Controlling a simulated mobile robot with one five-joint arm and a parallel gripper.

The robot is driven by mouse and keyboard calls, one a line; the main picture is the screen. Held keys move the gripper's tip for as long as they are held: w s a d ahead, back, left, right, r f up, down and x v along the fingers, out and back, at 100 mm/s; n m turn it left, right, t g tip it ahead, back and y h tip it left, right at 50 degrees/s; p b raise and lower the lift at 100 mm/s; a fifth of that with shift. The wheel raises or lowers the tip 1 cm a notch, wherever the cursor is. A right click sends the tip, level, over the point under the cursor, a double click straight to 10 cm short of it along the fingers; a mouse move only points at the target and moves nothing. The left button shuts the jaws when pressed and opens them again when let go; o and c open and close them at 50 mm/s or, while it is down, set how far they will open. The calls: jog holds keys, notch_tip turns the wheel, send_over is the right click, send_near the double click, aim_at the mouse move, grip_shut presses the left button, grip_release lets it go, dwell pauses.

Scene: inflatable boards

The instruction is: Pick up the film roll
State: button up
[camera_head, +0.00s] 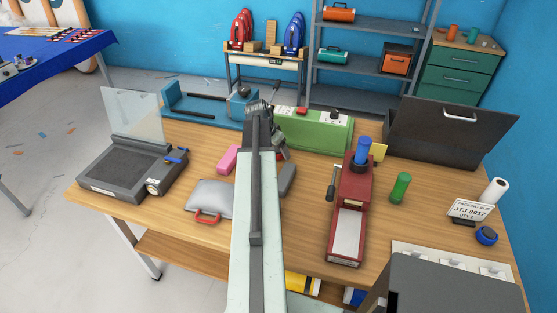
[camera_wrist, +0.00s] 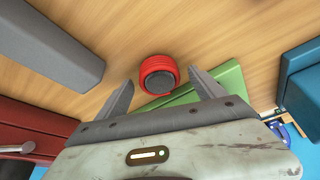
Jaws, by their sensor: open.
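A short red roll (camera_wrist: 158,74) with a dark round centre sits on the wooden table in the wrist view. It lies just ahead of my gripper (camera_wrist: 160,80), roughly centred between the two spread fingers, with no clear contact visible. My gripper is open and empty. In the head view my gripper (camera_head: 279,152) is low over the back middle of the table, and my arm hides the red roll. A white upright roll (camera_head: 496,191) stands at the table's right edge, far from my gripper. I cannot tell for sure which roll is the film roll.
A grey block (camera_wrist: 50,38) lies beside the red roll, and a green machine (camera_head: 315,132) stands close behind. A dark red press (camera_head: 347,220) is to the right, a blue machine (camera_head: 205,106) behind left. A pink block (camera_head: 228,158) and silver case (camera_head: 210,196) lie left.

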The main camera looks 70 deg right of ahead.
jog(key=shift+d+f, duration=0.15)
jog(key=shift+f, duration=0.2)
jog(key=c, duration=1.5)
jog(key=shift+r, duration=0.1)
